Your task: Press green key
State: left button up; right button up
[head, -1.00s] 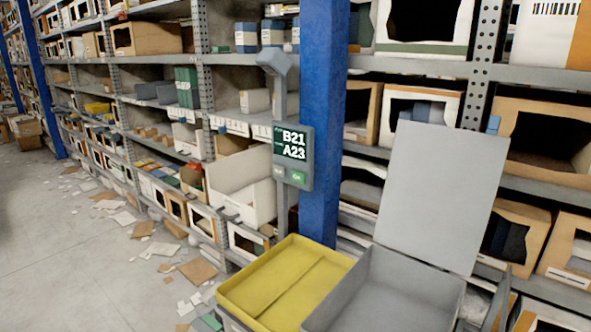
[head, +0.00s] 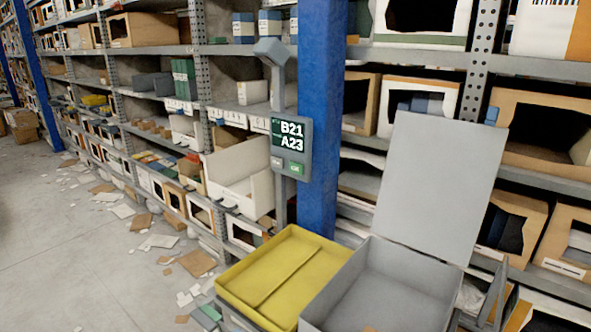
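The green key (head: 295,168) is a small green button at the lower right of a grey panel (head: 304,149). The panel's dark screen (head: 291,134) reads B21 and A23. A pale grey key (head: 276,162) sits to the left of the green one. The panel is fixed on a grey post beside a blue upright, above the yellow tray. Neither of my grippers shows in the head view, so nothing is seen touching the key.
A yellow tray (head: 247,287) and a grey box (head: 388,282) with its lid (head: 437,190) raised stand below and right of the panel. A blue rack upright (head: 321,110) is right behind it. Loaded shelves line the back. Paper scraps litter the floor at left.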

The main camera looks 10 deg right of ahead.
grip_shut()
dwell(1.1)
